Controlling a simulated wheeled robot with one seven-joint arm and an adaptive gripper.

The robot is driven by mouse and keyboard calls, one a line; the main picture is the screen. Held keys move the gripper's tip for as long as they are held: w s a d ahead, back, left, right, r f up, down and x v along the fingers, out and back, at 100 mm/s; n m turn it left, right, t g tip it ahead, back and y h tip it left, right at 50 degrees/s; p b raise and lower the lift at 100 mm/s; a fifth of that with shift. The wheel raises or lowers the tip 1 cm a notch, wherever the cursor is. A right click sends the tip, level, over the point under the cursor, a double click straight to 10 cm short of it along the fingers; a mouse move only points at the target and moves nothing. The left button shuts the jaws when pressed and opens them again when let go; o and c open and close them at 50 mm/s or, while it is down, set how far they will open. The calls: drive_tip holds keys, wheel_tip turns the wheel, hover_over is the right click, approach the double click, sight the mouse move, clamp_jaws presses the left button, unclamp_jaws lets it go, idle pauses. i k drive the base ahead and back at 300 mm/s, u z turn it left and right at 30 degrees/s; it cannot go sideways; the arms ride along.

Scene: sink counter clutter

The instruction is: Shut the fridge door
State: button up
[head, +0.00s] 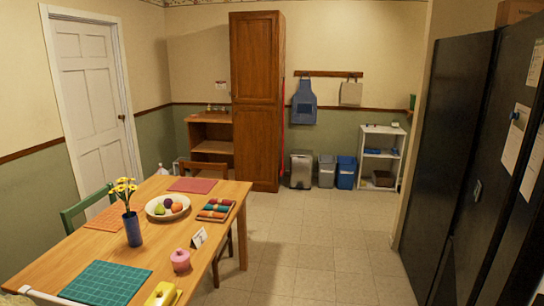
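The fridge is the tall black unit (447,150) along the right side, seen at a steep angle and cut off by the right and bottom edges. Dark upright panels show, with a seam between them. One panel (512,195) carries white papers and a blue magnet. A small dark fitting sits near the seam at mid height. I cannot tell from this angle which panel is the door that stands open, or how far. No inside of the fridge shows. My gripper is not in view.
A wooden table (160,245) with a fruit bowl, flower vase and mats fills the left, with chairs around it. Bins (301,171) and a white shelf (381,155) stand at the back. The tiled floor (320,250) between table and fridge is clear.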

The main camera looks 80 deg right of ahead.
sight(498, 239)
drive_tip(key=z, duration=4.15)
drive_tip(key=i, duration=1)
drive_tip(key=u, duration=0.05)
